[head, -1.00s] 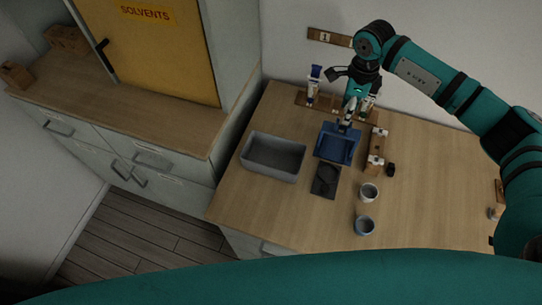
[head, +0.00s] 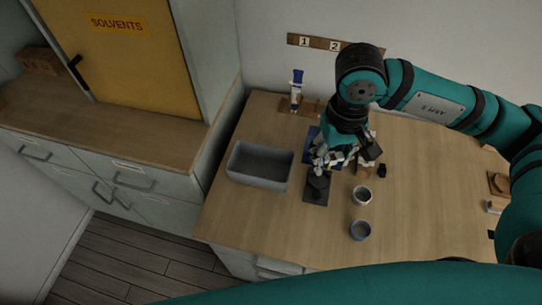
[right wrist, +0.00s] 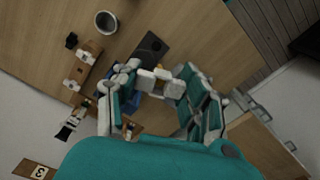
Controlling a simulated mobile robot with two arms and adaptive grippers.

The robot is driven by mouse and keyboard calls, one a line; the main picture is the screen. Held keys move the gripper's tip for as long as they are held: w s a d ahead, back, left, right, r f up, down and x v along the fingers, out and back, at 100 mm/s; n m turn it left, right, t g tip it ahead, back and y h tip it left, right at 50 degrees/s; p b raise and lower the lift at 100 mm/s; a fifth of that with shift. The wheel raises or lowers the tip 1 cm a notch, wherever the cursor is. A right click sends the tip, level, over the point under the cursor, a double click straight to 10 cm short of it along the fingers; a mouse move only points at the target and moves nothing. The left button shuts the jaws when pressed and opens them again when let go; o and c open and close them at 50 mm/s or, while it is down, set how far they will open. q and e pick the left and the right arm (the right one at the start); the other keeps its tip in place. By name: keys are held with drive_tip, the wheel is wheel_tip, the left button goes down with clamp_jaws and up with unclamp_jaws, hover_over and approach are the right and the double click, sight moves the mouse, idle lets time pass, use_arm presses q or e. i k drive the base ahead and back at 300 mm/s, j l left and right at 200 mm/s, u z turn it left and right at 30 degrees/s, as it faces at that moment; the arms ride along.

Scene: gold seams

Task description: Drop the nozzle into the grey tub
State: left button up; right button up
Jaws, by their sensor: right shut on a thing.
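The grey tub (head: 256,182) stands on the wooden table, left of my right gripper (head: 322,164) in the head view. The tub looks empty. My right gripper is low, above the far edge of a dark mat, and apart from the tub. In the right wrist view its fingertips (right wrist: 160,80) are closed together, with a small yellowish bit (right wrist: 161,67) between them. This looks like the nozzle, mostly hidden by the fingers. My left gripper is not in view.
The blue tray (head: 312,134) is mostly hidden behind my gripper. A dark mat (head: 315,198) bears a dark piece. A blue-and-white tube (head: 296,92) stands in a rack behind.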

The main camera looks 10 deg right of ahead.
sight(266, 172)
drive_tip(key=i+j+z, duration=0.2)
drive_tip(key=j+z, duration=0.15)
drive_tip(key=j, duration=0.5)
drive_tip(key=j+z, duration=0.4)
drive_tip(key=j, duration=0.45)
drive_tip(key=i, duration=0.05)
